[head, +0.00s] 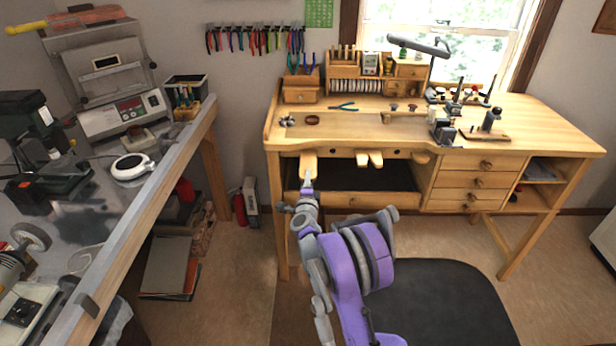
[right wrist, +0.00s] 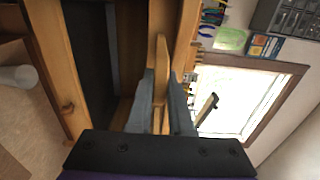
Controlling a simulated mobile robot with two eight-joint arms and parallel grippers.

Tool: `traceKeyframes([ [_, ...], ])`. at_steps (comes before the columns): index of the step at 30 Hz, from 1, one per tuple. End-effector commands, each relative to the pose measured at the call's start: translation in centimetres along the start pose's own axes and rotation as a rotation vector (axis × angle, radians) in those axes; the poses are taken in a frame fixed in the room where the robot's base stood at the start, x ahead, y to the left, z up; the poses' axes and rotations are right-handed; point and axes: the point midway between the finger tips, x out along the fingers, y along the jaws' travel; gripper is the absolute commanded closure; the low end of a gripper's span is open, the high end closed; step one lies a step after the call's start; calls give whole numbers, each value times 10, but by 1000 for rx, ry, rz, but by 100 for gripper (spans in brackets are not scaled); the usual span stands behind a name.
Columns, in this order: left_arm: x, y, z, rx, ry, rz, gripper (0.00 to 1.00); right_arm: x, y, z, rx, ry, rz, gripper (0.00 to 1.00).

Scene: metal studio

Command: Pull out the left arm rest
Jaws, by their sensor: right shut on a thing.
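The left arm rest (head: 309,161) is a light wooden piece at the left of the jeweler's bench front (head: 345,139). My right gripper (head: 308,184) reaches it from below and in front. In the right wrist view the two grey fingers (right wrist: 161,115) are shut on the arm rest (right wrist: 160,62), one on each side of it. How far the arm rest stands out of the bench is hard to tell. My left gripper is not in view.
A middle wooden piece (head: 369,158) juts from the bench front. Below is an open dark-lined drawer (head: 365,177). A black chair seat (head: 440,300) stands in front. A grey-topped side table (head: 90,210) is at the left. Tools stand on the bench top.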

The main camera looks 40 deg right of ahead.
Motion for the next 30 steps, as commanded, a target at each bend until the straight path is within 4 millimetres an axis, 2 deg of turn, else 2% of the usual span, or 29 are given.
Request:
traceKeyframes([
  [7, -1, 0, -1, 0, 0, 0, 53, 0, -1, 1, 1, -1, 0, 100],
  [8, -1, 0, -1, 0, 0, 0, 53, 0, -1, 1, 1, -1, 0, 80],
  [12, -1, 0, -1, 0, 0, 0, 53, 0, -1, 0, 1, 0, 0, 54],
  [13, -1, 0, -1, 0, 0, 0, 53, 0, -1, 0, 1, 0, 0, 51],
  [23, 0, 0, 0, 0, 0, 0, 53, -3, 0, 0, 0, 0, 0, 51],
  [26, 2, 0, 1, 0, -1, 0, 53, -14, 0, 1, 1, -1, 0, 51],
  [30, 5, 0, 4, 0, -2, 0, 53, -41, 0, 1, 0, -3, 0, 51],
])
